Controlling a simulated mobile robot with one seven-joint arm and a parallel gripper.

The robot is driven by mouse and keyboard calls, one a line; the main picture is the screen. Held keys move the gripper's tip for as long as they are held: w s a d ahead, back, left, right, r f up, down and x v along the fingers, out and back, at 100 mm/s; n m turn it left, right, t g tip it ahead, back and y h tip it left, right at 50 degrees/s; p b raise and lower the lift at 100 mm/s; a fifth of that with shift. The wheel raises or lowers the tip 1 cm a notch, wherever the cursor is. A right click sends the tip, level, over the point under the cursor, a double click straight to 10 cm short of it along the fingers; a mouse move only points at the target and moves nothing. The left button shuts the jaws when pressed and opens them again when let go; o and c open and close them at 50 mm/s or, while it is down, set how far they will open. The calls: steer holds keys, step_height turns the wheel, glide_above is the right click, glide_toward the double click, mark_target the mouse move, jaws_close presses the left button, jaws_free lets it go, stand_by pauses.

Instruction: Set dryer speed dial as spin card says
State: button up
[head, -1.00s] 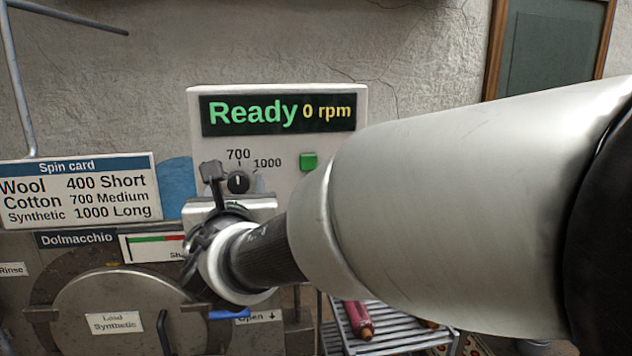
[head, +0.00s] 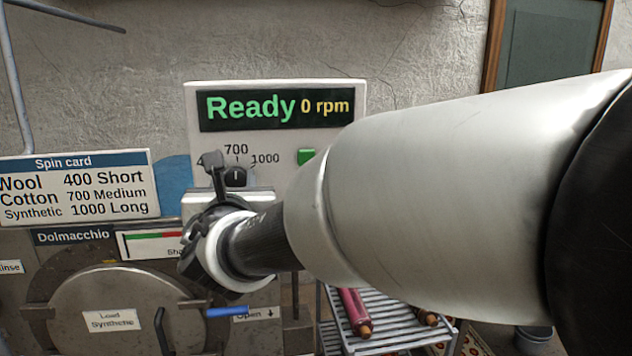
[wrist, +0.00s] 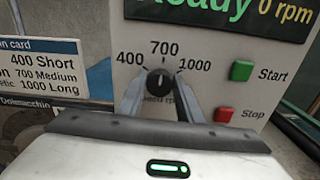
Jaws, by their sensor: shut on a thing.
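The dark round speed dial (wrist: 160,83) sits on the white dryer panel between the printed marks 400, 700 and 1000. It also shows in the head view (head: 235,177). Its white pointer line stands upright, towards 700. My gripper (wrist: 159,77) is shut on the dial, one finger on each side of it. The spin card (head: 76,187) at left reads Wool 400 Short, Cotton 700 Medium, Synthetic 1000 Long. The load label (head: 112,320) on the round door below reads Synthetic. The display (head: 275,108) reads Ready, 0 rpm. My gripper hides the lettering under the dial in part.
A green Start button (wrist: 242,70) and a red Stop button (wrist: 224,115) lie right of the dial. A blue door handle (head: 228,312) is below my gripper. A metal rack (head: 395,330) with rolled items stands at lower right.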

steer(key=m+b, duration=0.1)
steer(key=b, duration=0.1)
steer(key=m+b, duration=0.1)
steer(key=shift+d+f+b, duration=0.1)
steer(key=shift+f+b, duration=0.25)
steer(key=shift+b, duration=0.05)
steer(key=m+b, duration=0.3)
steer(key=b, duration=0.3)
steer(key=shift+m, duration=0.3)
steer(key=m+b, duration=0.3)
steer(key=b, duration=0.1)
steer(key=shift+b, duration=0.3)
steer(key=m+b, duration=0.2)
steer(key=b, duration=0.1)
steer(key=shift+r+m, duration=0.2)
steer(key=shift+m, duration=0.2)
steer(key=o, duration=1)
steer(key=shift+s+d, duration=0.1)
